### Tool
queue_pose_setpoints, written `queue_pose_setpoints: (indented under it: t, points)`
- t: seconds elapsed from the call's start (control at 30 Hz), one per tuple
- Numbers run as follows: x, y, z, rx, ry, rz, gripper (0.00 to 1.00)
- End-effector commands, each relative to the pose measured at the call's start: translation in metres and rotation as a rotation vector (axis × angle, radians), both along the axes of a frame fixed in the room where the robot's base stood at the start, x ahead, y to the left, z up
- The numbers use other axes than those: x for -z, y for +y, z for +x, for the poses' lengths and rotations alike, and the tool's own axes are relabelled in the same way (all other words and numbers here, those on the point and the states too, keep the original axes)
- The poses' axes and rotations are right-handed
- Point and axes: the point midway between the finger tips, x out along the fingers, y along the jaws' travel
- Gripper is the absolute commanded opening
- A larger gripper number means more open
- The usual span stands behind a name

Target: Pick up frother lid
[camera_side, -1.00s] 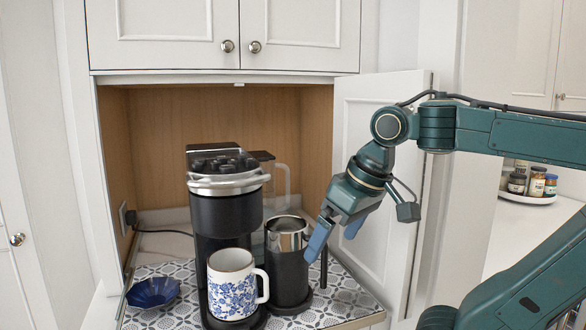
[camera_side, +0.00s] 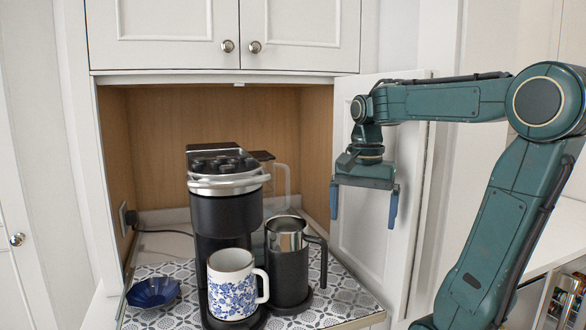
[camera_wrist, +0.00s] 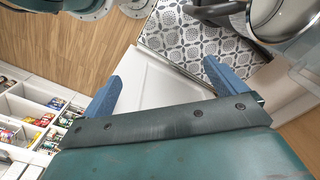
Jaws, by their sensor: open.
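The frother (camera_side: 287,262) is a black jug with a steel upper band and a black handle on its right. It stands on a dark round base beside the coffee maker. I cannot make out a separate lid on it. Its steel rim also shows at the top right of the wrist view (camera_wrist: 285,22), cut off by the frame edge. My gripper (camera_side: 364,212) is open and empty, with its blue fingers pointing down. It hangs to the right of the frother and above it, in front of the open cabinet door. Both fingers show apart in the wrist view (camera_wrist: 162,72).
A black coffee maker (camera_side: 220,215) stands left of the frother. A blue-and-white mug (camera_side: 232,286) stands in front of it. A dark blue fluted bowl (camera_side: 153,291) sits at the left on the patterned mat (camera_side: 345,303). The open cabinet door (camera_side: 350,240) stands at the right.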

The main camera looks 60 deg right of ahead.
Motion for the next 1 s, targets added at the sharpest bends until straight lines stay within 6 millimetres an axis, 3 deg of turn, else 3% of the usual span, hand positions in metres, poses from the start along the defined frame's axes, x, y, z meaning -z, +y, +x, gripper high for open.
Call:
queue_pose_setpoints:
  t: [0.4, 0.77, 1.0]
  points:
    - [0.05, -0.001, 0.0, 0.008, 0.004, 0.004, 0.97]
    - [0.058, -0.001, 0.0, 0.007, 0.002, 0.002, 0.97]
    - [0.08, 0.0, -0.001, 0.007, 0.006, 0.005, 0.97]
